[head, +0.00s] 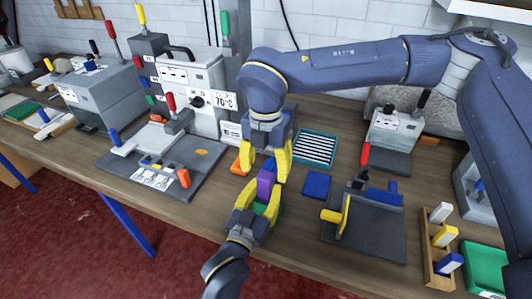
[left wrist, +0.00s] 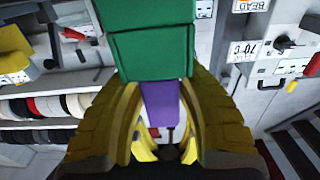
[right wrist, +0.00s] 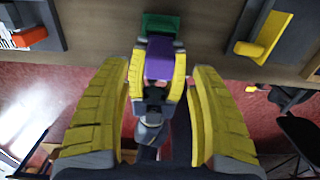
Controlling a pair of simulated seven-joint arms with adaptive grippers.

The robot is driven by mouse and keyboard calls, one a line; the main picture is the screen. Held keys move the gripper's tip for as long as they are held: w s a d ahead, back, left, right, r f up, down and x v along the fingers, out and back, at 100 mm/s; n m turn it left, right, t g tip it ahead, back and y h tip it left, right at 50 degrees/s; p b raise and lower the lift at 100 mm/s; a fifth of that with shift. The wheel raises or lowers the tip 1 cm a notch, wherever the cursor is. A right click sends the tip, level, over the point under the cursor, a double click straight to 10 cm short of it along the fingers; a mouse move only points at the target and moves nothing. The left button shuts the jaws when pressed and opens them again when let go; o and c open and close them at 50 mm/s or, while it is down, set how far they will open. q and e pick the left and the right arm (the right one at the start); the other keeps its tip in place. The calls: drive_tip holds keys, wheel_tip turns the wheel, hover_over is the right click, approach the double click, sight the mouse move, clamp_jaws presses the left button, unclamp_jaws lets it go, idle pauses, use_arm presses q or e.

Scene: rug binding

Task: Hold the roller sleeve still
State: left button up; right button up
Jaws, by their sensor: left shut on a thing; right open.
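A piece with a purple part (head: 265,185) and a green part (head: 274,211) is in my left gripper (head: 261,199), above the front of the bench. I take it for the roller sleeve, though no label shows. The left wrist view shows the green part (left wrist: 150,52) in front and the purple part (left wrist: 161,103) between the yellow fingers. My right gripper (head: 266,160) is open just above the purple part, pointing down. In the right wrist view, the purple part (right wrist: 160,60) lies between the spread fingertips, apart from both.
A grey press (head: 195,90) with levers stands on the left, with a flat grey plate (head: 205,158) before it. A blue square (head: 316,185), a teal ribbed tray (head: 315,149) and a dark fixture (head: 365,232) lie to the right. A wooden rack (head: 428,262) stands at the right front.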

sight(266, 175)
drive_tip(key=shift+f, duration=2.2)
clamp_jaws()
drive_tip(key=c, duration=0.8)
unclamp_jaws()
drive_tip(key=shift+c, duration=0.2)
drive_tip(key=c, duration=0.5)
drive_tip(key=shift+r, duration=1.45)
clamp_jaws()
drive_tip(key=o, duration=0.5)
unclamp_jaws()
